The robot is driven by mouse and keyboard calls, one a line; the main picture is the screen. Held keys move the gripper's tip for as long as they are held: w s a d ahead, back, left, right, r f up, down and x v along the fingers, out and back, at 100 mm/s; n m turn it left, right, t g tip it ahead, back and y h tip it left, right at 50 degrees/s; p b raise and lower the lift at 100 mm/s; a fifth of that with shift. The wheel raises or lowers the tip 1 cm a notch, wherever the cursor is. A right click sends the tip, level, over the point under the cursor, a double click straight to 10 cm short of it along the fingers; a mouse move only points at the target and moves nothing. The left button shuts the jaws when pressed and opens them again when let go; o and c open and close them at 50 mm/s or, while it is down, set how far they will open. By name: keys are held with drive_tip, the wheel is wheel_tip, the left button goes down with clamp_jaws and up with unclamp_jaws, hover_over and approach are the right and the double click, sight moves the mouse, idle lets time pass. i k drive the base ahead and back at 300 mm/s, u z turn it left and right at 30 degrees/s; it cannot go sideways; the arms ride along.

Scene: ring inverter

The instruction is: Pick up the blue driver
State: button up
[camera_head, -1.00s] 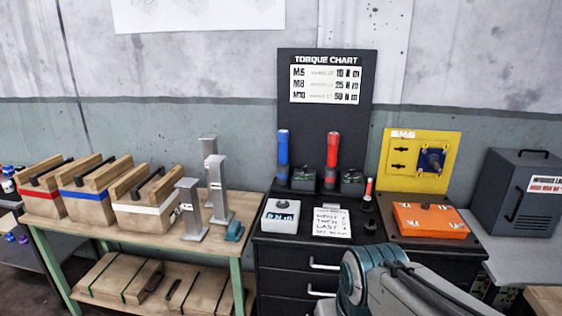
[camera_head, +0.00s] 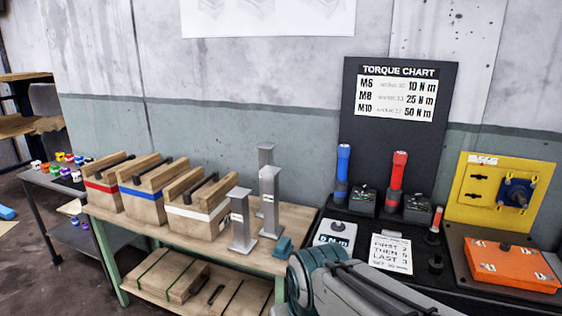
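The blue driver (camera_head: 342,172) stands upright at the back left of the black cabinet top, in front of the torque chart board. It has a blue upper body and a dark lower part. A red driver (camera_head: 397,178) stands upright to its right, with a small dark box between the two. My arm reaches in from the bottom edge, in front of the cabinet. My gripper is not in view, so its state does not show.
A white display box (camera_head: 334,233) and a note card (camera_head: 391,253) lie in front of the drivers. A yellow panel (camera_head: 500,192) and orange box (camera_head: 512,264) are at right. Wooden crates (camera_head: 198,210) and grey metal stands (camera_head: 268,190) occupy the left bench.

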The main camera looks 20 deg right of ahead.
sight(344, 150)
drive_tip(key=u, duration=0.2)
drive_tip(key=i, duration=0.75)
drive_tip(key=z, duration=0.75)
drive_tip(key=i, duration=0.8)
drive_tip(key=z, duration=0.7)
